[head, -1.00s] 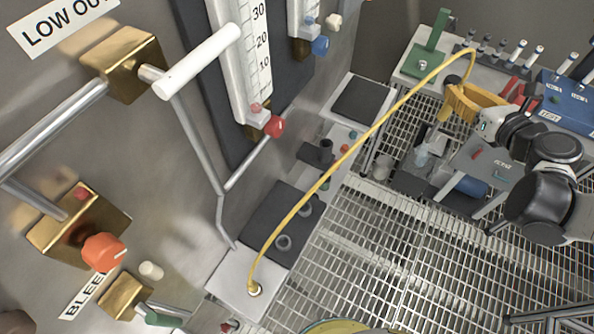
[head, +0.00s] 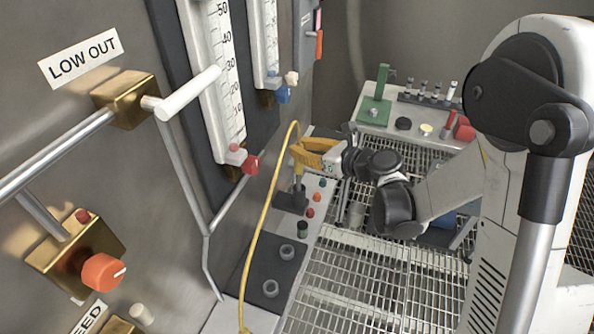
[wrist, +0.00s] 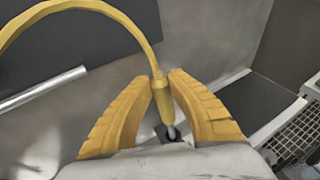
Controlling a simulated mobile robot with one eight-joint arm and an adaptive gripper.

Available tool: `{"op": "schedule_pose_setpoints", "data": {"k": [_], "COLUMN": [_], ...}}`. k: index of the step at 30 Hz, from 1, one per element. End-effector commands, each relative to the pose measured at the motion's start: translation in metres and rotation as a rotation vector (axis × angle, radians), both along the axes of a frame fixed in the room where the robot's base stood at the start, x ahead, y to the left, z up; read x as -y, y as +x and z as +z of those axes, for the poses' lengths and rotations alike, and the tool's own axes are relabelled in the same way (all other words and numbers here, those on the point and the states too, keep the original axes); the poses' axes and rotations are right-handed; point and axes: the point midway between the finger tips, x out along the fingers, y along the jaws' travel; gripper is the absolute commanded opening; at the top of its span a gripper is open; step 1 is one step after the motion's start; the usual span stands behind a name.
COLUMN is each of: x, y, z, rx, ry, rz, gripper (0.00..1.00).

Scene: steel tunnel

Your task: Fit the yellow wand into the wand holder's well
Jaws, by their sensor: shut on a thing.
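My gripper (head: 301,149) has yellow fingers and is shut on the yellow wand (head: 298,171), at the end of a yellow cable. The wand points down and looks close to upright. In the wrist view the wand (wrist: 164,98) sits between the two fingertips, with its grey tip below. The wand holder (head: 290,202) is a small dark block on the ledge by the left wall, directly under the wand in the head view. The tip is over or at the holder; I cannot tell whether it is in the well, whose mouth is hidden.
The yellow cable (head: 257,215) loops down to the near end of the ledge. Dark pads with grey rings (head: 270,288) and small coloured knobs (head: 310,212) lie along the ledge. A wall handrail (head: 186,160) and gauges stand left. Grated floor (head: 350,270) is right.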

Motion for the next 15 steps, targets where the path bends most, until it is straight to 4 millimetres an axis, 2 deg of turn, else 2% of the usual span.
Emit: {"op": "schedule_pose_setpoints", "data": {"k": [9, 15], "x": [0.0, 0.0], "y": [0.0, 0.0], "z": [-0.04, -0.04], "rx": [0.0, 0.0], "ry": [0.0, 0.0], "rz": [0.0, 0.0], "gripper": [0.0, 0.0]}}
